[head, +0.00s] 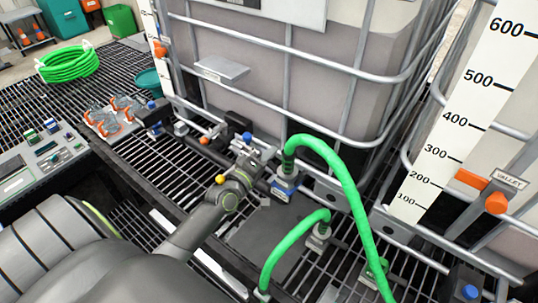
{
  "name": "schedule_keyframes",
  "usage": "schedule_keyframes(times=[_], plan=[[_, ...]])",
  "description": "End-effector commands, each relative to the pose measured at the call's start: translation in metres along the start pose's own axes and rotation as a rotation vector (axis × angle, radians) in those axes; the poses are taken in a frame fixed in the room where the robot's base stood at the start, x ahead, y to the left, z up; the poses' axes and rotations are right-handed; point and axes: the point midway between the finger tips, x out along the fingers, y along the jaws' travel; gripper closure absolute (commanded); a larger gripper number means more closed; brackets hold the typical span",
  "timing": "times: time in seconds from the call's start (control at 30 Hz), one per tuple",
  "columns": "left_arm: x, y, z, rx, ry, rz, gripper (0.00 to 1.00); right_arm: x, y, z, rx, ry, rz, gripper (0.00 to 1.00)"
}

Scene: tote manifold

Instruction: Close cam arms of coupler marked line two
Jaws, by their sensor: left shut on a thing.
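My left gripper (262,158) reaches in from the lower left and is shut at the left side of a coupler with a blue band (284,187). The part between its fingers looks like a cam arm, but it is small and mostly hidden. A thick green hose (330,152) rises from the top of this coupler. A second, grey coupler (318,236) with a green hose stands nearer the front, and a third (375,270) lies to the right. The line markings are too small to read. My right gripper is not in view.
A caged tank (290,75) stands close behind the couplers. A valve with a blue cap (247,138) sits beside my gripper. A level scale (468,110) is on the right tank. Orange-handled fittings (112,115) and a control panel (45,150) are at left. Green hoses arch across the right.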

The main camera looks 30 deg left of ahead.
Motion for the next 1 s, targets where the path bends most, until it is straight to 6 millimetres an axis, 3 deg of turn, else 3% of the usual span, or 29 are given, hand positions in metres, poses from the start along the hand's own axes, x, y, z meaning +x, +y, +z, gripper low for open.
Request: schedule_keyframes(times=[0.47,1.0], plan=[[0.000,0.018,0.004,0.422,-0.001,-0.001,1.00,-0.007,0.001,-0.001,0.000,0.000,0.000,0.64],[0.000,0.032,0.016,0.838,-0.001,-0.002,1.00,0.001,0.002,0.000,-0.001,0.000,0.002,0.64]])
